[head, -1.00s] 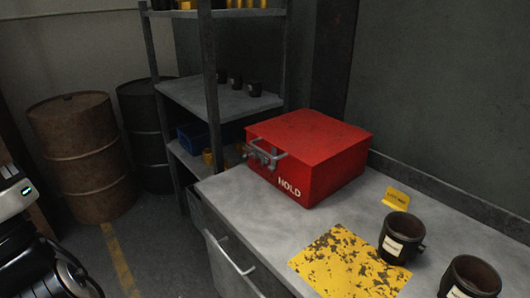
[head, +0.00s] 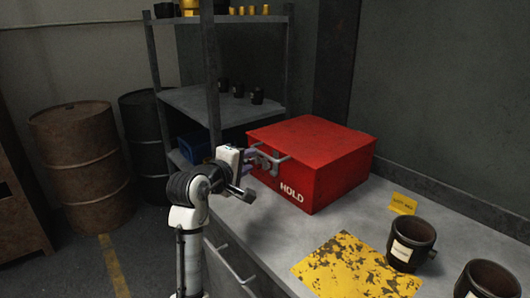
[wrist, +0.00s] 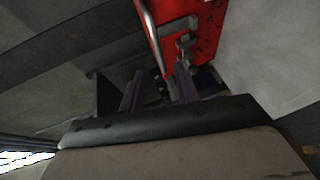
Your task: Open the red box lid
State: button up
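The red box (head: 325,160), marked HOLD, sits on the grey bench with its lid (head: 312,136) closed. A grey bar handle (head: 270,159) and latch hardware are on its left-facing front. My gripper (head: 252,171) is at that front, close to the handle and latch, and partly hides them. The red box front (wrist: 203,28), the pale handle bar (wrist: 151,28) and latch (wrist: 186,42) lie just beyond the fingertips. I cannot tell whether they touch.
A yellow worn plate (head: 356,266), a small yellow sign (head: 403,203) and dark mugs (head: 410,243) are on the bench right of the box. A metal shelf (head: 213,108) stands behind left. Rusty (head: 80,165) and dark barrels stand at left. A drawer handle (head: 232,262) juts below the bench edge.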

aim_at(261, 154)
jog(key=p+x, duration=0.1)
jog(key=x, duration=0.9)
jog(key=shift+w+d+p, duration=0.1)
jog(key=shift+w+p, duration=0.15)
jog(key=shift+p, duration=0.1)
jog(key=shift+f, duration=0.1)
jog(key=c, duration=0.7)
grip_shut()
jog(key=shift+f, duration=0.1)
